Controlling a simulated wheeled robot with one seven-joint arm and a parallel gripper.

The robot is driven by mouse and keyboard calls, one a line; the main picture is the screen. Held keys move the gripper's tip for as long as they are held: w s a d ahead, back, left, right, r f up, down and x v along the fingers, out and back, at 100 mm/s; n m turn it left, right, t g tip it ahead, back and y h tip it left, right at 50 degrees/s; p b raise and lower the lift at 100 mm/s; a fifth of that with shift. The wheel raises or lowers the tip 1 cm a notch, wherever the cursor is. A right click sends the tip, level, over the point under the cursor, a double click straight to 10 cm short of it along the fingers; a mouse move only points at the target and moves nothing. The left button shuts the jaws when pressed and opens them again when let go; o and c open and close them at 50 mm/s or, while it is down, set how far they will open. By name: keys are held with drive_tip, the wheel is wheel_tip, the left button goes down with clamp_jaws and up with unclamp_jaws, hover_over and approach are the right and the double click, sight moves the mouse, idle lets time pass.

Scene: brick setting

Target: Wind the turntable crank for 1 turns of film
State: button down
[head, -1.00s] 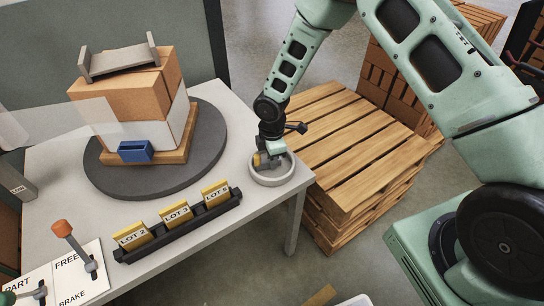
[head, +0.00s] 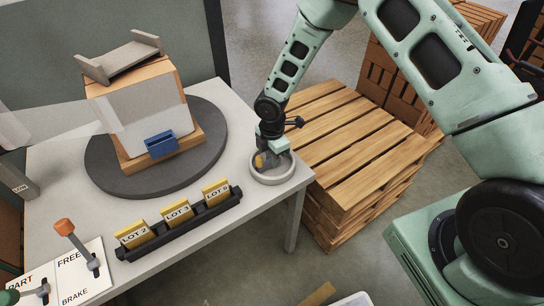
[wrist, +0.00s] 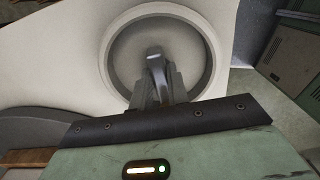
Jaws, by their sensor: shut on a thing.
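The turntable (head: 106,176) is a dark round disc on the grey table, bearing a brick stack (head: 160,72) on a wooden pallet. Translucent film (head: 150,108) covers the stack's front face, and a strip of it runs left. The crank (head: 290,175) is a pale round ring at the table's right corner; its rim also shows in the wrist view (wrist: 112,50). My gripper (head: 266,160) is down inside the ring, shut on the crank's handle; in the wrist view its fingers (wrist: 158,78) close around a grey upright piece. The handle is mostly hidden by the fingers.
A blue clip (head: 160,144) sits on the stack's front and a grey channel (head: 120,57) on its top. A rack holds yellow lot cards (head: 177,212). A brake lever (head: 64,228) stands front left. Stacked wooden pallets (head: 345,145) stand close right of the table.

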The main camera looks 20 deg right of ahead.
drive_tip(key=c, duration=1.4)
unclamp_jaws()
drive_tip(key=shift+o, duration=0.2)
wheel_tip(320, 180, up, 18)
drive_tip(key=shift+f+b, duration=0.25)
drive_tip(key=shift+b, duration=0.05)
drive_tip(key=s+a+r+m, duration=0.1)
drive_tip(key=s+r+m, duration=0.3)
drive_tip(key=s, duration=0.6)
drive_tip(key=s+a+r+m, duration=0.2)
drive_tip(key=s+r+m, duration=0.2)
drive_tip(key=s, duration=0.6)
drive_tip(key=s+a+r+m, duration=0.2)
drive_tip(key=s+m, duration=0.3)
drive_tip(key=s, duration=0.5)
drive_tip(key=shift+r+y, duration=0.3)
drive_tip(key=shift+r, duration=0.6)
